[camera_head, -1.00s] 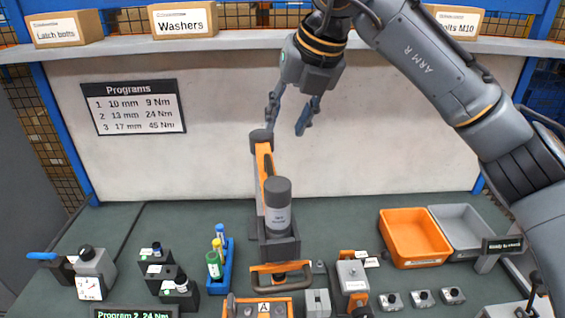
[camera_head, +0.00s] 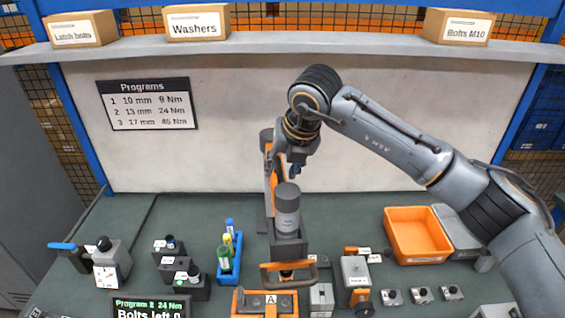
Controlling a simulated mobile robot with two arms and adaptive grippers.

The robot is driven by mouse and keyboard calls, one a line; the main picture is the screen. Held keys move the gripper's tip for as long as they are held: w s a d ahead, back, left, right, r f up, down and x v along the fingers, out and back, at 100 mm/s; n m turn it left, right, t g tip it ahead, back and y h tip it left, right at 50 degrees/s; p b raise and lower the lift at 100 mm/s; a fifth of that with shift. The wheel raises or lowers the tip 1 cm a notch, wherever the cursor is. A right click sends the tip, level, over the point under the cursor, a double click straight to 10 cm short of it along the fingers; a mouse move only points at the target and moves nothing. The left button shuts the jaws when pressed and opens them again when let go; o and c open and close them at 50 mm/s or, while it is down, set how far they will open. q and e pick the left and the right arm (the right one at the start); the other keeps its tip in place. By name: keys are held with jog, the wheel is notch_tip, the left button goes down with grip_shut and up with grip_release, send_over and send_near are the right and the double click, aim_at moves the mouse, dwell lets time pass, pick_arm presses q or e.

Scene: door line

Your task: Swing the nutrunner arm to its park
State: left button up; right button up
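The nutrunner arm (camera_head: 272,180) is an orange and grey jointed arm on a post at the back of the bench, pointing toward me. It carries a dark grey upright nutrunner (camera_head: 287,212) at its front end. An orange handle (camera_head: 287,266) sits below and in front of it. My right gripper (camera_head: 294,168) is pointing down just right of the orange link, behind the nutrunner's top. Its fingers are small and partly hidden, so I cannot tell whether they touch the link or are open. My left gripper is not in view.
An orange bin (camera_head: 417,236) and a grey bin (camera_head: 457,232), partly covered by my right arm, stand at the right. A blue rack (camera_head: 229,262) with bottles is left of the nutrunner. A shelf (camera_head: 330,45) with boxes crosses above.

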grip_shut()
dwell(0.3)
